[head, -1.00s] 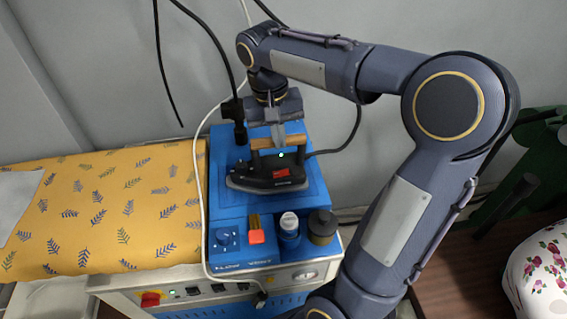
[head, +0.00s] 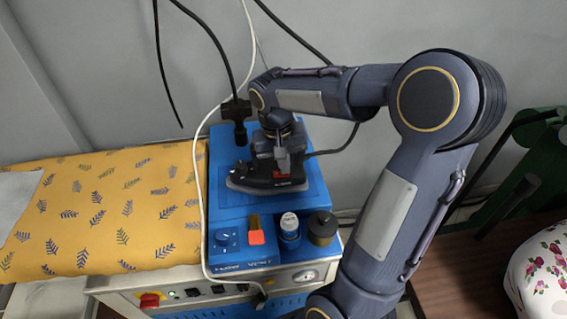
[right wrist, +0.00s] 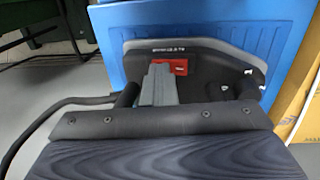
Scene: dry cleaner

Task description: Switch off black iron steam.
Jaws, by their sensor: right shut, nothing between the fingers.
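The black iron (head: 244,178) rests on the blue top of the ironing unit in the head view, its nose to the left. It also fills the top of the right wrist view (right wrist: 215,70), with a grey rim. A red switch (right wrist: 181,67) sits on its body. My right gripper (head: 283,168) is shut and empty, pointing down at the iron. In the right wrist view its fingertips (right wrist: 159,68) overlap the left part of the red switch; I cannot tell whether they touch it. The green light on the iron is hidden now. My left gripper is out of view.
The blue unit (head: 222,206) also carries a knob (head: 227,239), an orange-topped item (head: 256,236), a white-capped bottle (head: 289,226) and a dark jar (head: 322,228). A yellow leaf-patterned board (head: 110,215) lies left. Cables hang behind and beside the unit.

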